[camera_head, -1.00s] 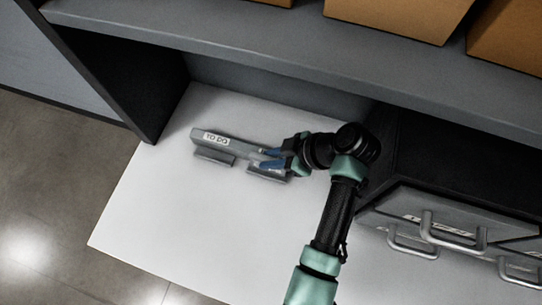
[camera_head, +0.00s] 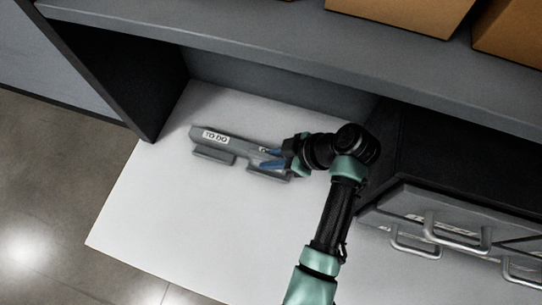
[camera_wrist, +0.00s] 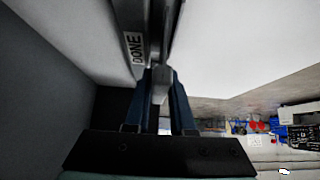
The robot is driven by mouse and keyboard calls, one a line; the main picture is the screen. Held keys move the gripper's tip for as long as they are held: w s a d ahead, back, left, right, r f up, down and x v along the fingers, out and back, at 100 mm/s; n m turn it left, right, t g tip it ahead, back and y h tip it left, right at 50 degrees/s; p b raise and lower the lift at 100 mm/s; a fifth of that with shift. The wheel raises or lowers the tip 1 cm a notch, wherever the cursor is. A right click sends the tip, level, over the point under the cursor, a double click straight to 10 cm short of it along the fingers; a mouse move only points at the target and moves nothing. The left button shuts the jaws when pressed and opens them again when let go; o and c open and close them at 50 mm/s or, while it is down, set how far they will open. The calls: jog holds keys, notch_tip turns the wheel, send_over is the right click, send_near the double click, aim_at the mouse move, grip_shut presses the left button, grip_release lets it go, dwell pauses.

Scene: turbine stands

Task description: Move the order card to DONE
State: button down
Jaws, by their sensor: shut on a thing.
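The DONE label (camera_wrist: 134,48) shows on the rack in the wrist view. Most of the card is hidden by the fingers and rack.
The white worktop (camera_head: 170,215) is clear in front of the rack. A dark side panel (camera_head: 125,80) stands left and a grey shelf (camera_head: 290,62) overhangs behind. Drawers with metal handles (camera_head: 455,235) are at the right. Cardboard boxes (camera_head: 400,15) sit on the shelf.

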jog(key=shift+s+f, duration=0.25)
jog(key=shift+f, duration=0.15)
jog(key=c, duration=1.1)
grip_release()
jog(key=o, duration=0.4)
jog(key=shift+w, duration=0.2)
jog(key=shift+r, duration=0.15)
jog(key=shift+r, duration=0.15)
jog(key=shift+r+p, duration=2.95)
jog(key=shift+r, duration=0.5)
jog(key=shift+f, duration=0.1)
